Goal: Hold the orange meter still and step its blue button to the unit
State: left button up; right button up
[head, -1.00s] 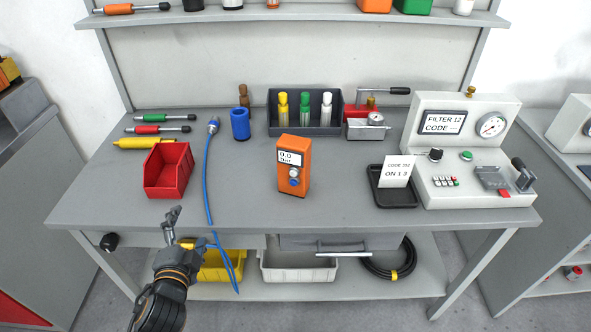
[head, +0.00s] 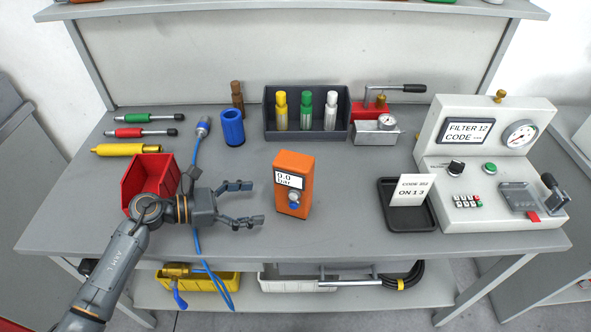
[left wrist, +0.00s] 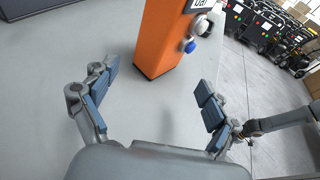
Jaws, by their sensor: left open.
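The orange meter (head: 293,184) stands upright on the bench, its screen showing 0.0 with a unit line that looks like "bar". Its blue button (head: 294,205) sits low on the front face, by a grey knob. In the left wrist view the meter (left wrist: 160,40) is ahead, beyond the fingertips, and the blue button (left wrist: 190,46) shows on its right side. My left gripper (head: 257,203) is open and empty, just left of the meter and apart from it. Its two fingers also show in the left wrist view (left wrist: 158,88). My right gripper does not show in the head view.
A red bin (head: 137,178) and a blue hose (head: 196,165) lie close by my left arm. Behind the meter is a dark tray (head: 272,132) of bottles. A black tray (head: 408,218) with a card and a test panel (head: 430,150) stand right.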

aim_at(277, 203)
pick_arm(q)
jog(key=shift+w+a+f+g, duration=0.1)
jog(key=shift+w+f+g, duration=0.15)
jog(key=shift+f+g, duration=0.05)
jog(key=shift+f+m, duration=0.1)
jog(key=shift+m, duration=0.2)
jog(key=x, duration=0.4)
jog(key=shift+s+d, duration=0.3)
jog(key=b+x, duration=0.2)
jog(key=x, duration=0.2)
jog(key=shift+w+d+f, duration=0.15)
jog(key=shift+w+d, duration=0.05)
jog(key=shift+d, duration=0.05)
jog(key=shift+w+d, duration=0.1)
jog(key=shift+d, duration=0.15)
jog(key=c, duration=0.6)
jog(key=shift+c, duration=0.7)
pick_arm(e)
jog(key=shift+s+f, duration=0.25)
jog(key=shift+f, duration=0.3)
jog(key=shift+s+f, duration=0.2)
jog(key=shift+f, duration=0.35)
pick_arm(q)
jog(key=c, duration=0.4)
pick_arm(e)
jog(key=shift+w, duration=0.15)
